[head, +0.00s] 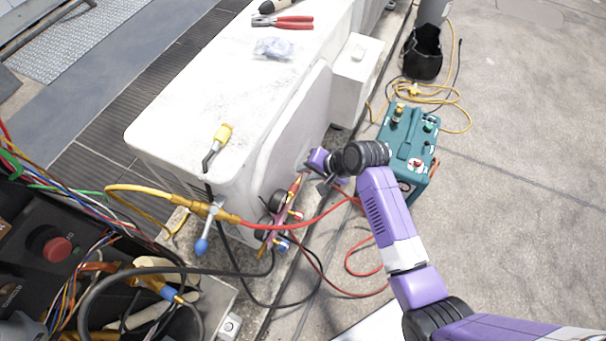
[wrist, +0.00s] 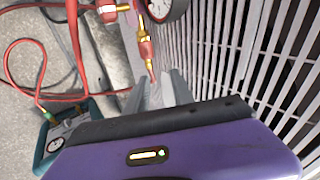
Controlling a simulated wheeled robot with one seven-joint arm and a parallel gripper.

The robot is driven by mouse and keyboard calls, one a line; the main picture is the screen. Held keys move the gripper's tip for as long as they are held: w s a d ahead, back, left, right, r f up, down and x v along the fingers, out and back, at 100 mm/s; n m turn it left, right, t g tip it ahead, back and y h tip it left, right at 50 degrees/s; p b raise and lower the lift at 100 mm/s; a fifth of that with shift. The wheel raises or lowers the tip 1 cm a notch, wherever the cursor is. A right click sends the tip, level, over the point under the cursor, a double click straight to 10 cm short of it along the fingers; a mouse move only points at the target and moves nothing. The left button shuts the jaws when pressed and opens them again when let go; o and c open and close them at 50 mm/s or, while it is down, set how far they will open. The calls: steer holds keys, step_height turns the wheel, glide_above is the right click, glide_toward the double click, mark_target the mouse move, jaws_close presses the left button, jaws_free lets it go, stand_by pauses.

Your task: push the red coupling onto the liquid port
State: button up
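The red coupling (wrist: 146,48), with brass ends, shows in the wrist view just beyond my gripper (wrist: 163,90). It lies close to the condenser's slatted side. My gripper's two grey fingers stand apart, with a pale surface visible between them; they do not appear to hold the coupling. In the head view my gripper (head: 318,184) is beside the condenser's side, near the gauge manifold (head: 282,216), and its fingers are small and partly hidden. I cannot make out the liquid port for certain in either view.
Red, yellow and black hoses cross the manifold area and floor. An open wiring box (head: 60,270) is at lower left.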

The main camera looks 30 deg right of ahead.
mark_target(296, 188)
steer(key=shift+m+g+y, duration=0.3)
steer(key=shift+g, duration=0.4)
steer(key=a+f, duration=0.1)
steer(key=f, duration=0.1)
steer(key=a+f+b, duration=0.1)
steer(key=f, duration=0.2)
steer(key=a+f+b, duration=0.1)
steer(key=f, duration=0.2)
steer(key=shift+w+a, duration=0.25)
steer(key=shift+w, duration=0.15)
jaws_close()
